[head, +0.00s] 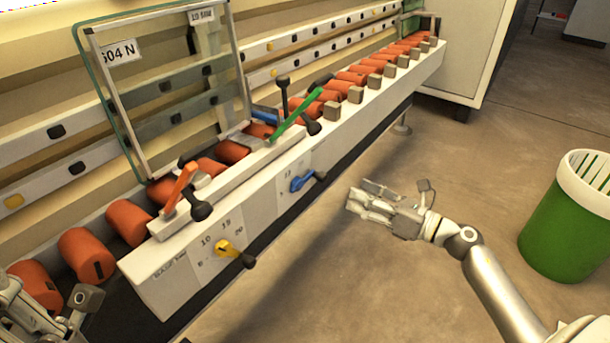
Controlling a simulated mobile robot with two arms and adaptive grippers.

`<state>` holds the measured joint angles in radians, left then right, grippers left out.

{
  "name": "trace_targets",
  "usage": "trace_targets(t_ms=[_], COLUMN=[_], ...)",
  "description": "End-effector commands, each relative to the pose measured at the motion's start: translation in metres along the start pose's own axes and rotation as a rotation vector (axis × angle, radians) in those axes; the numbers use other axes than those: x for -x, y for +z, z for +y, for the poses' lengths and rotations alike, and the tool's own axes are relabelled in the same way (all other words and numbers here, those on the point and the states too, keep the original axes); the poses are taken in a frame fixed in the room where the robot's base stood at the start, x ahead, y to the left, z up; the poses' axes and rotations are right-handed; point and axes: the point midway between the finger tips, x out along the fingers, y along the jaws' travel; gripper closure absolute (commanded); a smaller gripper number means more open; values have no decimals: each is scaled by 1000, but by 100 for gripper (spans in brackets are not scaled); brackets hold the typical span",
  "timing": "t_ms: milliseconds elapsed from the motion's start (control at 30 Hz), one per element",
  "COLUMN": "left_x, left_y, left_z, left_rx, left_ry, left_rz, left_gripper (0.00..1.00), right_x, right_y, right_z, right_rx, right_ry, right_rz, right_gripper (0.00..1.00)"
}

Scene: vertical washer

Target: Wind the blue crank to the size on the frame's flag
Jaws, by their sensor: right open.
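The blue crank (301,183) with a dark knob sits on the front face of the washer (205,250), beside a small printed scale. The glass frame (172,88) stands upright above the rollers. A white flag at its top right reads about "10 MM" (202,16); the small print is hard to read. Another label at its left reads "604 N" (121,51). My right gripper (362,197) is open and empty, to the right of the blue crank and apart from it. My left gripper (40,312) is partly cut off at the lower left.
A yellow crank (228,249) sits lower left on the same face. An orange lever (180,188) and a green lever (297,115) stand on top. Orange rollers (127,220) line the conveyor. A green bin (565,225) stands at right; the floor between is clear.

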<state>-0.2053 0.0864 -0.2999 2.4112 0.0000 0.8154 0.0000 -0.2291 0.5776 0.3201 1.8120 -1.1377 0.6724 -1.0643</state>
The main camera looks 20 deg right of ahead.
Motion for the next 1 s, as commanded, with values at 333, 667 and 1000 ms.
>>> trace_targets(t_ms=[333,667,1000], left_x=[-2,-6,-7], left_y=[-1,-1,1], left_z=[0,1,1], left_rx=[-2,-6,-6], left_ry=[8,19,21], left_rz=[27,52,50], left_gripper=[100,100,100], right_x=[-39,-92,-108], right_y=[0,0,0], right_z=[0,0,0], right_rx=[8,5,5], right_ry=[3,1,1], right_rz=[-2,-3,1], right_gripper=[56,56,56])
